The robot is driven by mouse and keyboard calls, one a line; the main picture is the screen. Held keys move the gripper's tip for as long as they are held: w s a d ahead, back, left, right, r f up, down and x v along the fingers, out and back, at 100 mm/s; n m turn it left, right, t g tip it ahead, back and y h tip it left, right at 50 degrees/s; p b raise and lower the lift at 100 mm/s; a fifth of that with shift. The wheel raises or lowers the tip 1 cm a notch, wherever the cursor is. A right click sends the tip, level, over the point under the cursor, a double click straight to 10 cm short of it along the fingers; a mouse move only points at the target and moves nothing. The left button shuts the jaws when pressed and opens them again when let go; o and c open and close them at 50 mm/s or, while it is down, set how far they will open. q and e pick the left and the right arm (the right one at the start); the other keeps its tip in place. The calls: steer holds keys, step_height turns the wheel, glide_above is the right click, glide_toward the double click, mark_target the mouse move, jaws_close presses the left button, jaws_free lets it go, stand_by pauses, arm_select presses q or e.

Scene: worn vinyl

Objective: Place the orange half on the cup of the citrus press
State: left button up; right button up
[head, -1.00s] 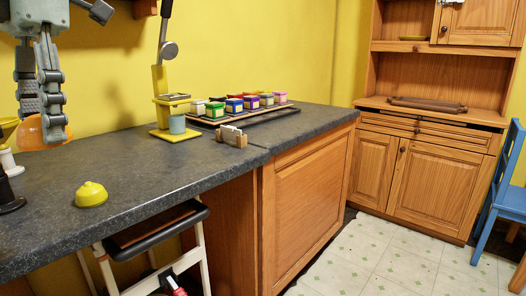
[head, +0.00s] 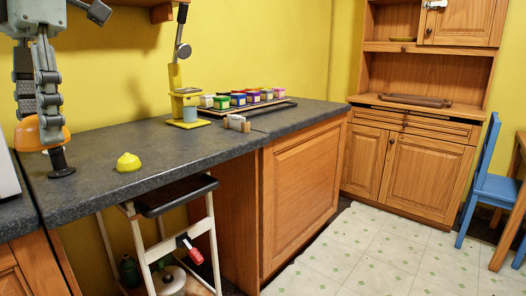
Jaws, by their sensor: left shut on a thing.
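The orange half (head: 40,134) is held in my left gripper (head: 40,118) at the left of the head view, rounded side up; its underside is hidden. The gripper is shut on it, above the counter as far as I can tell. The citrus press (head: 176,78) appears to be the yellow stand with a raised lever near the back wall, well to the right of the gripper. Its cup (head: 186,91) sits at mid height, and its inside cannot be made out. A grey-blue beaker (head: 190,114) stands on the base below. My right gripper is out of view.
A yellow lemon-like half (head: 128,162) lies on the dark counter (head: 100,190). A black waisted stand (head: 60,165) appears just below the orange half. A tray of coloured jars (head: 262,108) and a small rack (head: 236,123) are right of the press. The counter before the press is clear.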

arm_select(q)
steer(key=s+a+f+m, duration=0.2)
steer(key=a+f, duration=0.3)
steer(key=a, duration=0.4)
steer(key=s+a+f+m, duration=0.1)
steer(key=s+a+f, duration=0.3)
steer(key=a, duration=0.6)
step_height(320, 180, down, 14)
steer(key=w+f+m+t, duration=0.1)
steer(key=m, duration=0.6)
steer(key=w+d+f+m+t, duration=0.1)
steer(key=w+d+f+m, duration=0.4)
steer(key=d+f+m, duration=0.4)
steer(key=w+d+f+m, duration=0.1)
steer(key=w+d+m, duration=0.1)
steer(key=d+m, duration=0.3)
steer(key=w+d+m, duration=0.3)
steer(key=d+m, duration=0.3)
steer(key=d, duration=0.8)
steer(key=shift+w+d+f+t+h, duration=0.15)
steer(key=shift+d+f+t+h, duration=0.1)
steer(key=shift+f+t+h, duration=0.1)
